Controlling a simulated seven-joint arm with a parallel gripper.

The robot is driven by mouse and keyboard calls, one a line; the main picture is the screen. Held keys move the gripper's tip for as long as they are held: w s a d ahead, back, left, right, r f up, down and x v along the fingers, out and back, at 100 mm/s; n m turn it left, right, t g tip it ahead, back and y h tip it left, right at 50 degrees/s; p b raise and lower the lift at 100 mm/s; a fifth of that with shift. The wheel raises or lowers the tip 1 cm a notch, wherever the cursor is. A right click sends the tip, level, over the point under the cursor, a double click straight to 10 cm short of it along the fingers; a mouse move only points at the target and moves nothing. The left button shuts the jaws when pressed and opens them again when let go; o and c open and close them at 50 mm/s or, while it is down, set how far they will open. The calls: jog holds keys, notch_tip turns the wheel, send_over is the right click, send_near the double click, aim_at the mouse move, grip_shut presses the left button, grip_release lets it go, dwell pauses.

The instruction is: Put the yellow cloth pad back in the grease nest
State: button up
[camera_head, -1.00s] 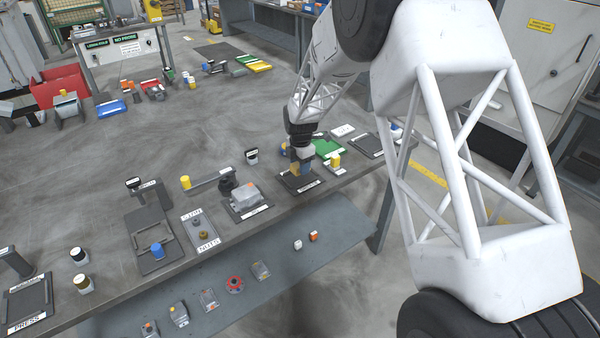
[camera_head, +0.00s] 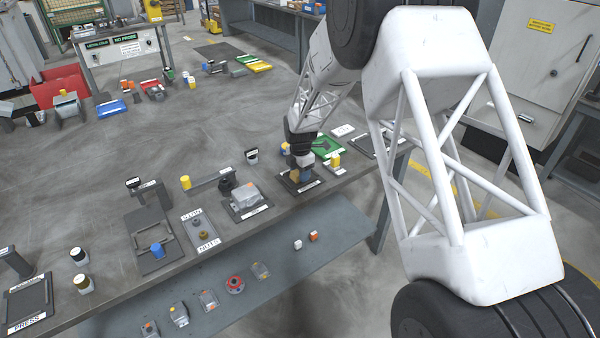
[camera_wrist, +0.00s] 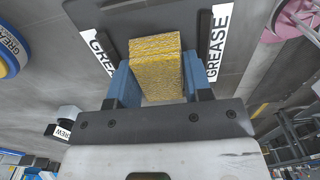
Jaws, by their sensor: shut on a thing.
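The yellow cloth pad (camera_wrist: 157,68) is a thick, rough-textured block between the blue fingers of my gripper (camera_wrist: 154,84). My gripper is shut on it. The grease nest (camera_wrist: 146,20) is a dark plate with white GREASE labels on both sides, and the pad lies between these labels in the wrist view. I cannot tell whether the pad touches the nest's floor. In the head view my gripper (camera_head: 300,174) is low over the nest (camera_head: 287,187) near the table's front edge, and the fingers mostly hide the pad.
A green tray (camera_head: 326,146) and a small yellow-topped item (camera_head: 334,161) stand close to the right of my gripper. A grey box on a dark plate (camera_head: 245,196) stands to the left. The table's middle is clear. A lower shelf (camera_head: 205,270) runs along the front.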

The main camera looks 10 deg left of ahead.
jog(key=shift+f, duration=0.1)
jog(key=o, duration=0.6)
notch_tip(320, 180, up, 12)
dwell(0.8)
dwell(0.5)
